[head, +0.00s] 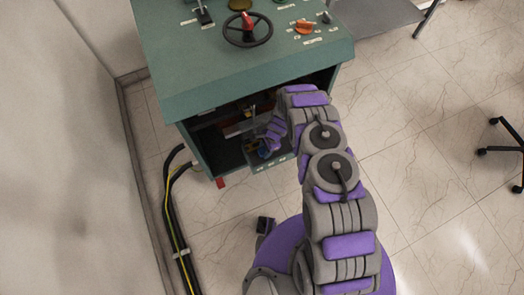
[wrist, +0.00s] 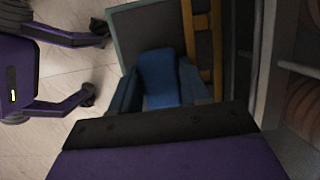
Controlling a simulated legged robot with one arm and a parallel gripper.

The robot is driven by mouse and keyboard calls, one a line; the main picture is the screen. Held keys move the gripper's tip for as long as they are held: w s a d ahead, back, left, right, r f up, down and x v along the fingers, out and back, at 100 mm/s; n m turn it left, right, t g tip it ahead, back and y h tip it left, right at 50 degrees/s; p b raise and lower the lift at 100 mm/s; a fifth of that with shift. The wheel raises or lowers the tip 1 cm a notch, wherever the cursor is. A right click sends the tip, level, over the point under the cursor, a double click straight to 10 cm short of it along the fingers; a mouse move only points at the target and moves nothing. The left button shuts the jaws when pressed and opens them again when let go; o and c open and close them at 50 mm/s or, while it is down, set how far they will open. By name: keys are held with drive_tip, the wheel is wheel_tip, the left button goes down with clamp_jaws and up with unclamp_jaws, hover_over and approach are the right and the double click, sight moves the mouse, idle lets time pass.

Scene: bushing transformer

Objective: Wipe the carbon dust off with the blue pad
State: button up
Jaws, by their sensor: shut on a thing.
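The blue pad (wrist: 160,78) shows in the middle of the wrist view, beyond the dark edge of my wrist. My gripper (wrist: 161,92) is shut on it, with a dark bluish finger on each side. In the head view my arm reaches into the open front of the green cabinet (head: 230,86), and my gripper (head: 266,145) is inside near the lower right of the opening. A small blue patch shows there, partly hidden by my gripper. I cannot make out carbon dust in either view, nor whether the pad touches a surface.
The cabinet top carries a black handwheel (head: 247,30) and an orange knob (head: 303,27). Black cables (head: 172,205) run along the floor at left. A yellow-orange bar (wrist: 200,40) stands near the pad. The tiled floor at right is mostly clear, with a wheeled chair base (head: 510,145) at the edge.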

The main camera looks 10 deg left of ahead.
sight(255, 159)
drive_tip(key=shift+w+d+r+b, duration=0.1)
drive_tip(key=shift+w+d+b, duration=0.05)
drive_tip(key=shift+w+d, duration=0.65)
drive_tip(key=shift+w+d+f+b, duration=0.1)
drive_tip(key=shift+w+d, duration=0.45)
drive_tip(key=shift+d, duration=0.5)
drive_tip(key=shift+w+d+r+b, duration=0.1)
drive_tip(key=shift+w+d+b, duration=0.05)
drive_tip(key=shift+w+d, duration=0.65)
drive_tip(key=shift+s+d, duration=0.25)
drive_tip(key=shift+s, duration=0.25)
drive_tip(key=shift+s+a, duration=0.1)
drive_tip(key=shift+s+a+f+p, duration=0.2)
drive_tip(key=shift+s+a+p, duration=0.1)
drive_tip(key=shift+s+a, duration=0.7)
drive_tip(key=shift+s+a+p, duration=0.3)
drive_tip(key=shift+s+a, duration=0.4)
drive_tip(key=shift+a, duration=0.45)
drive_tip(key=shift+s+a+p, duration=0.3)
drive_tip(key=shift+s+a, duration=0.45)
drive_tip(key=shift+a, duration=0.4)
drive_tip(key=shift+s+a+p, duration=0.3)
drive_tip(key=shift+s+a, duration=0.4)
drive_tip(key=shift+a, duration=0.45)
drive_tip(key=shift+r, duration=0.1)
